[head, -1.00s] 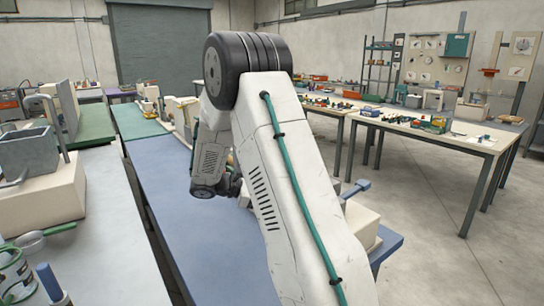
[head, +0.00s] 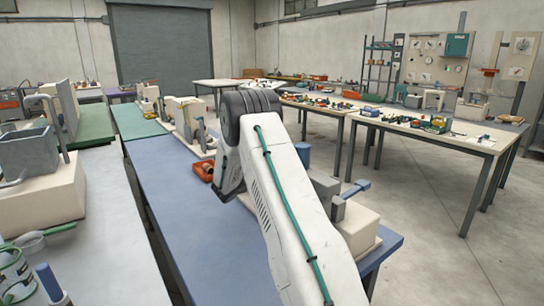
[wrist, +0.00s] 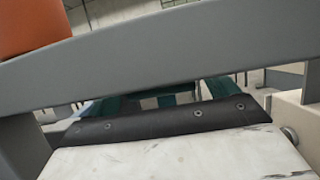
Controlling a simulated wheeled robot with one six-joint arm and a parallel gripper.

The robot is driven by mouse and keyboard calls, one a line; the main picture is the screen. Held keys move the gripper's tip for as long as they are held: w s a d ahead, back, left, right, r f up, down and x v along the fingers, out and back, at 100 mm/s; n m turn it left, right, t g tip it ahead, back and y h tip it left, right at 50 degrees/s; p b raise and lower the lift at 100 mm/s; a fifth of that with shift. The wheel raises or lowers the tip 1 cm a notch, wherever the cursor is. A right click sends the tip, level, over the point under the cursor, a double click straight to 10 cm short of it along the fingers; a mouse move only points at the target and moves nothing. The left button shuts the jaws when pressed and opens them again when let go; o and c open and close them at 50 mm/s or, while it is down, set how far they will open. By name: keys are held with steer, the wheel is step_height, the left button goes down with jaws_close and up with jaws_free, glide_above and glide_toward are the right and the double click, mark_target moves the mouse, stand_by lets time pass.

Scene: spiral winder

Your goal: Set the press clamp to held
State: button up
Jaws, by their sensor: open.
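No part is plainly marked as the press clamp. A cream machine (head: 358,222) with a grey block and a blue lever (head: 355,189) stands on the blue bench, partly hidden behind my arm. In the head view my gripper is hidden behind my arm. In the wrist view my gripper (wrist: 163,101) shows as two teal fingers set apart, open, with nothing seen between them. A broad grey bar (wrist: 180,55) crosses close in front of the camera and hides part of the fingers. An orange part (wrist: 32,25) shows at upper left; I cannot tell what it belongs to.
The blue bench (head: 170,190) is mostly clear on its left side. A red tray (head: 203,170) and more cream machines (head: 190,122) stand farther back. A left bench holds a machine with a grey box (head: 28,152). Tables with small parts (head: 430,125) stand at right.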

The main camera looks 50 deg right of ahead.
steer(key=shift+s+d+r, duration=0.1)
steer(key=shift+d+r, duration=0.1)
steer(key=shift+d, duration=0.3)
steer(key=shift+c, duration=0.3)
steer(key=c, duration=1.3)
steer(key=d, duration=0.2)
steer(key=s+d, duration=0.1)
steer(key=shift+d+f, duration=0.2)
steer(key=shift+d, duration=0.15)
steer(key=o, duration=1.4)
steer(key=shift+c, duration=0.2)
